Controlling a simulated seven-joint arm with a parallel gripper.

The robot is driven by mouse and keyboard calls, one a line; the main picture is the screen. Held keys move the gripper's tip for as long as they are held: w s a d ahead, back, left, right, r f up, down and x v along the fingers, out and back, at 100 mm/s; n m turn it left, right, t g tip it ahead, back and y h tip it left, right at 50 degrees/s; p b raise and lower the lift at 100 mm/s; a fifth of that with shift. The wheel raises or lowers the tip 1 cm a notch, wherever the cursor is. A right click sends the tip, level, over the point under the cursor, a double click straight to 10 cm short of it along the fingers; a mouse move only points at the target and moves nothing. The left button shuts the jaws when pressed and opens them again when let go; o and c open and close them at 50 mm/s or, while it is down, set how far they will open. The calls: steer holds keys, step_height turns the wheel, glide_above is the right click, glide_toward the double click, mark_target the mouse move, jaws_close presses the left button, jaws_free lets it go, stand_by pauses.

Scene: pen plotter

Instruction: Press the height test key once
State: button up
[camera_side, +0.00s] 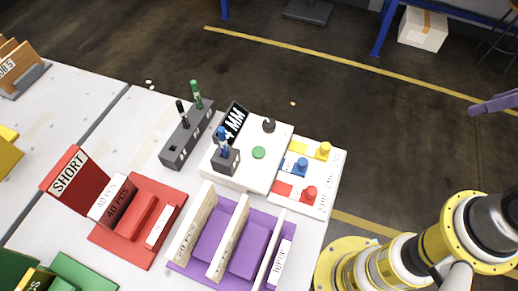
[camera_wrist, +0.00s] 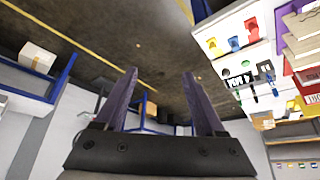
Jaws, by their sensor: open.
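The white plotter box (camera_side: 222,174) stands on the table in the side view. On its top are a round green key (camera_side: 259,153), a black knob (camera_side: 268,125), a tilted black display (camera_side: 235,122) reading "4 MM" and a dark holder (camera_side: 225,160) with a blue pen (camera_side: 223,140). Which part is the height test key is not labelled legibly; the green key looks like a button. My gripper (camera_wrist: 160,73) is open and empty in the wrist view, with purple fingers apart. In the side view, a purple finger (camera_side: 495,104) shows at the right edge, far from the plotter.
A white board (camera_side: 309,203) with yellow, blue and red pegs adjoins the plotter's right. A grey rack (camera_side: 187,139) with black and green pens stands left. A purple divider tray (camera_side: 226,252) and red tray (camera_side: 140,220) lie in front. Open floor lies between gripper and table.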

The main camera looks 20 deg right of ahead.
jaws_close()
stand_by(0.4)
stand_by(1.4)
